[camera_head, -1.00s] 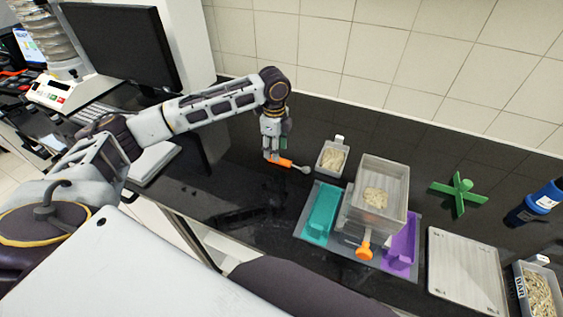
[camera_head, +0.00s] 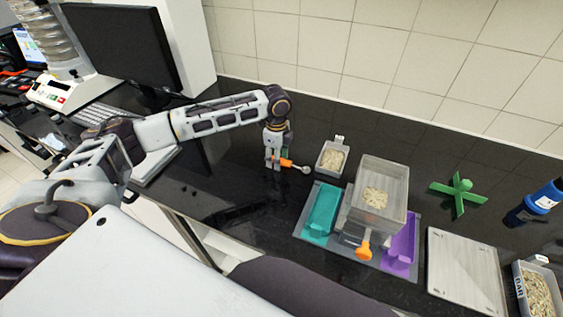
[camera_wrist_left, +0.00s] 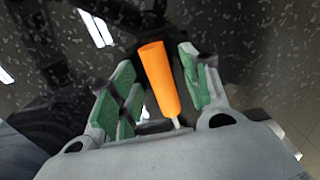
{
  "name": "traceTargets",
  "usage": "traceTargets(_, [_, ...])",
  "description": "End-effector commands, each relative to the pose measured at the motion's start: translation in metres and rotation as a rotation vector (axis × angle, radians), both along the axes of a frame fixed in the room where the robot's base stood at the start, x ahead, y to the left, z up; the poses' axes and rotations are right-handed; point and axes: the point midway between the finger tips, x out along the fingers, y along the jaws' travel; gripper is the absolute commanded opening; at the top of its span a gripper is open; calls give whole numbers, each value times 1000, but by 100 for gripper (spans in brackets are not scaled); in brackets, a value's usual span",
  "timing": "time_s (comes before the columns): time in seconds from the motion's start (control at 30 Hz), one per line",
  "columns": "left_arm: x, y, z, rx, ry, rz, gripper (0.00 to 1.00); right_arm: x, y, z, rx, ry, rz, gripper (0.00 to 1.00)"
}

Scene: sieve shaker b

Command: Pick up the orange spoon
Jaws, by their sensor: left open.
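The orange spoon (camera_head: 287,163) lies on the black counter with its handle toward my left gripper and its pale bowl end to the right, near a small tray. My left gripper (camera_head: 273,163) is low over the counter at the handle. In the left wrist view, the orange handle (camera_wrist_left: 158,80) stands between the open green-padded fingers of my left gripper (camera_wrist_left: 160,88). Gaps show on both sides of the handle, the wider one toward the left finger. The spoon's bowl is hidden in the wrist view. My right gripper does not show.
A small tray of pale pieces (camera_head: 331,158) stands just right of the spoon. Beyond are a clear box (camera_head: 381,183), teal tray (camera_head: 322,211), purple tray (camera_head: 400,242), green cross (camera_head: 460,190) and flat plate (camera_head: 466,270). A monitor (camera_head: 120,45) stands back left.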

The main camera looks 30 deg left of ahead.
Motion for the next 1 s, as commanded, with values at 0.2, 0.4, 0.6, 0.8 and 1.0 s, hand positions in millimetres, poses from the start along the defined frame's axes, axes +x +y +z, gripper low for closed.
traceTargets(0.2, [0,0,0,0,0,0,46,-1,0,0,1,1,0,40])
traceTargets(0.4, [0,0,0,0,0,-1,37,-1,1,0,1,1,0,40])
traceTargets(0.6, [0,0,0,0,0,-1,12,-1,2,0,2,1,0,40])
traceTargets(0.8, [0,0,0,0,0,-1,0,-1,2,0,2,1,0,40])
traceTargets(1.0, [0,0,1,0,0,-1,0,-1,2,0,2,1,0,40])
